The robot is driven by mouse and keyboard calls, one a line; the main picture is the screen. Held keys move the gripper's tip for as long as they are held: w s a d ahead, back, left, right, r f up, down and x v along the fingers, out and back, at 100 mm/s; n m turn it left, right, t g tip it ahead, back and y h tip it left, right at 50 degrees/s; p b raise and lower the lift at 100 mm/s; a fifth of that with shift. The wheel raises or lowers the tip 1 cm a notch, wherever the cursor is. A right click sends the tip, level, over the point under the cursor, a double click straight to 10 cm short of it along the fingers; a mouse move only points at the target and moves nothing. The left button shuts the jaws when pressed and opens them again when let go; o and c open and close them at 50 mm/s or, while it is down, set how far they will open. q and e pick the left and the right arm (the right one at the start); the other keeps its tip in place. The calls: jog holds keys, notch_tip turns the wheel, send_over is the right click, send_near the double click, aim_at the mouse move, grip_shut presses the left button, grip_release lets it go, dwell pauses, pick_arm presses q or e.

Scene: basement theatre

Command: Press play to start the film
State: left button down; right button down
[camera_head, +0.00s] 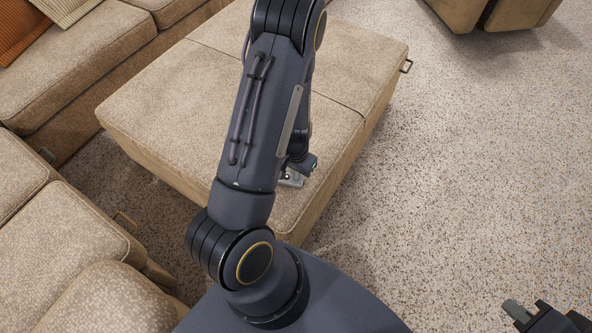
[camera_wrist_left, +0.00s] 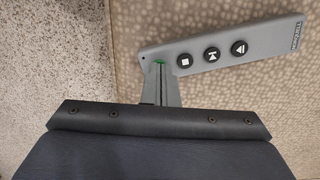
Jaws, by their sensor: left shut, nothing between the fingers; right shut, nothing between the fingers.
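A grey remote control (camera_wrist_left: 222,32) lies on the beige ottoman (camera_head: 190,85); in the head view a small grey part of it (camera_head: 291,179) shows beside my arm. My right gripper (camera_head: 517,310) is shut and empty, over the carpet at the lower right.
A beige sofa (camera_head: 75,65) with orange and brown cushions stands at the upper left, and more seating (camera_head: 60,235) at the lower left. Another seat (camera_head: 480,10) is at the top right. The speckled carpet (camera_head: 470,150) on the right is clear.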

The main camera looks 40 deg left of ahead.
pick_arm(q)
jog(key=shift+f+b, duration=0.75)
jog(key=shift+f, duration=0.05)
jog(key=shift+s+d, duration=0.1)
jog(key=shift+s, duration=0.1)
jog(key=r+p, duration=0.4)
jog(key=shift+w+r, duration=0.3)
jog(key=shift+r, duration=0.05)
notch_tip(320, 180, up, 10)
jog(key=p, duration=0.3)
jog(key=shift+a+r+p, duration=0.15)
jog(key=shift+a+p, duration=0.05)
jog(key=shift+p, duration=0.2)
jog(key=shift+s, duration=0.1)
